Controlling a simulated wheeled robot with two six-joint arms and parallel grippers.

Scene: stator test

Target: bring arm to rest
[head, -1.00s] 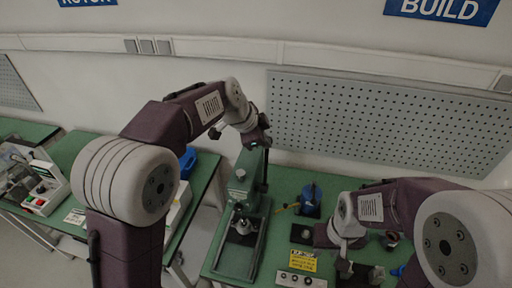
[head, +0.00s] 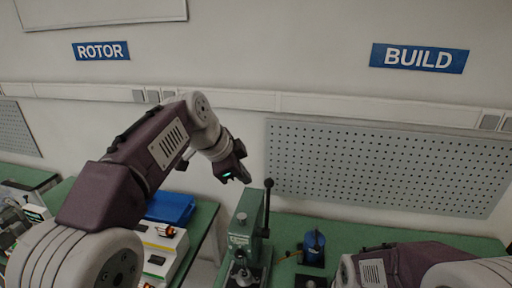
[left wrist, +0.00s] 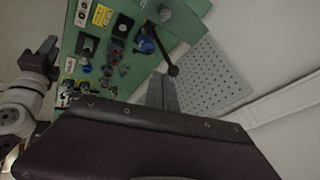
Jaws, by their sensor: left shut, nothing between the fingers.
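My left arm rises from the lower left in the head view and bends over to the right. Its left gripper (head: 236,177) hangs above and just left of the green press (head: 243,232), apart from it, with nothing held. The press has a black lever with a round knob (head: 268,184), which also shows in the left wrist view (left wrist: 173,71). My right arm shows at the lower right of the head view, but its gripper is below the frame. In the left wrist view, part of my right arm shows at the left edge.
A blue bin (head: 170,207) and a white device (head: 160,248) stand on the left green table. A blue part (head: 313,243) stands right of the press. A grey pegboard (head: 385,165) is on the wall. In the left wrist view, several small parts lie on the green bench (left wrist: 122,75).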

